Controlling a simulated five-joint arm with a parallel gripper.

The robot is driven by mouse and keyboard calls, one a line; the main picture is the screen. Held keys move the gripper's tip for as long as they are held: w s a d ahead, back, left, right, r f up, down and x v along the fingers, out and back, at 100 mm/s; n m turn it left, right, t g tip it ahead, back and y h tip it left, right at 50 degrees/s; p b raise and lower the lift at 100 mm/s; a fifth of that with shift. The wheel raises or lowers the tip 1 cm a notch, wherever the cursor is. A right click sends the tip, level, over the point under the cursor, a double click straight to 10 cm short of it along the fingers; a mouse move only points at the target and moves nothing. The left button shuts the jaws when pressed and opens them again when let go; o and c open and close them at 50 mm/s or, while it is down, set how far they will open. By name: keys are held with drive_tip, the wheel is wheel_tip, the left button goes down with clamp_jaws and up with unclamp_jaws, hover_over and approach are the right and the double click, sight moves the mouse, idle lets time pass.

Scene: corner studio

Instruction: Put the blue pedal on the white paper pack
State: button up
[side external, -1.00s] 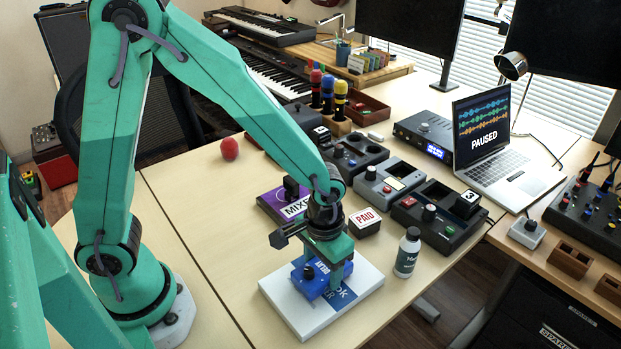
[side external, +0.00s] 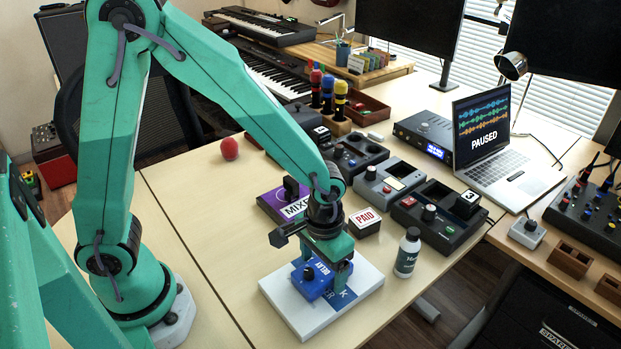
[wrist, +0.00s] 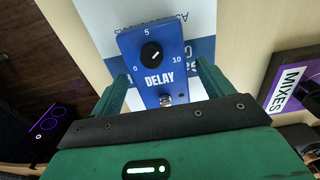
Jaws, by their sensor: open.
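The blue pedal (side external: 314,284), marked DELAY with a black knob, lies flat on top of the white paper pack (side external: 305,322). The wrist view shows the pedal (wrist: 158,62) too, with the pack's white and blue cover (wrist: 95,22) beneath and beyond it. My gripper (side external: 327,272) is open just above the pack, with its fingers on either side of the pedal's near end. In the wrist view my gripper (wrist: 163,88) shows a small gap to the pedal at the left; the right finger is close to its side.
A bottle (side external: 408,253) stands right of the pack. A PAID block (side external: 364,222) and a purple MIXES box (side external: 283,205) stand behind it. Several grey and black devices (side external: 438,215) fill the back right. A red ball (side external: 229,149) lies at the back left. Bare table lies left of the pack.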

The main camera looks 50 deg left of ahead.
sight(322, 268)
wheel_tip(322, 268, up, 12)
idle(0.6)
idle(0.5)
drive_tip(key=s+a+r+t, duration=0.2)
drive_tip(key=s+a+r, duration=0.2)
drive_tip(key=a, duration=0.3)
drive_tip(key=s+a+r+t, duration=0.3)
drive_tip(key=s+a+r, duration=0.1)
drive_tip(key=a, duration=0.3)
drive_tip(key=shift+s+r+t, duration=0.3)
